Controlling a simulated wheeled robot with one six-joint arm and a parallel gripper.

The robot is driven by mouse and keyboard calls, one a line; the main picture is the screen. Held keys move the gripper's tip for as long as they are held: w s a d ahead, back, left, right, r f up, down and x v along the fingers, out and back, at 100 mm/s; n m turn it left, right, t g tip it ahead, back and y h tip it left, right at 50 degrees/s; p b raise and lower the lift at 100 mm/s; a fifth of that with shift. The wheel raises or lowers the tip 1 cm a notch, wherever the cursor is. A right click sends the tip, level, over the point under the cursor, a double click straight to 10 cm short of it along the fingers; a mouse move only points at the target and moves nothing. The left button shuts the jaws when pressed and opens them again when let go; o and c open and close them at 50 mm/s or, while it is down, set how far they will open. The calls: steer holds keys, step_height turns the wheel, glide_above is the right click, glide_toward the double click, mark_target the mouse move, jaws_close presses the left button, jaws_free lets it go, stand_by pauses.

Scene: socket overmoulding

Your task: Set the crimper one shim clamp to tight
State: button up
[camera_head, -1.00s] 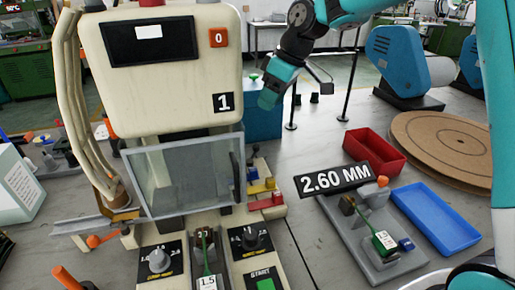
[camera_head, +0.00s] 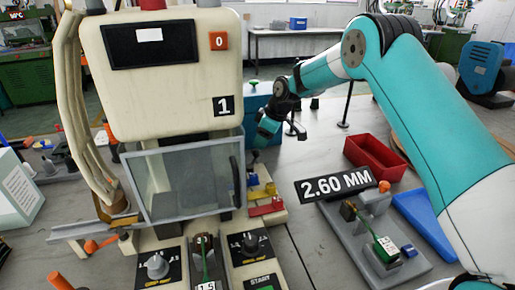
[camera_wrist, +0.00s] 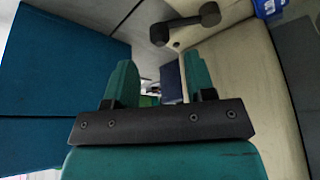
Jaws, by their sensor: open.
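Crimper one (camera_head: 170,75) is the cream machine marked 1, with a clear guard (camera_head: 185,180) across its front. Small yellow (camera_head: 262,190) and red (camera_head: 266,208) parts sit low on its right side. I cannot tell which part is the shim clamp. My gripper (camera_head: 266,132) is at the right flank of the crimper, partly turned from view. In the wrist view its two green fingers (camera_wrist: 160,85) are apart, with nothing clearly between them. A dark handle with rounded ends (camera_wrist: 185,25) is on a beige surface beyond the fingers, not touching them.
A 2.60 MM sign (camera_head: 337,185) stands over a grey gauge fixture (camera_head: 345,235) to the right. A blue-green box (camera_head: 262,100) stands behind my gripper.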

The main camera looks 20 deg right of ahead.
mark_target(257, 150)
steer(key=x, duration=0.5)
jaws_close()
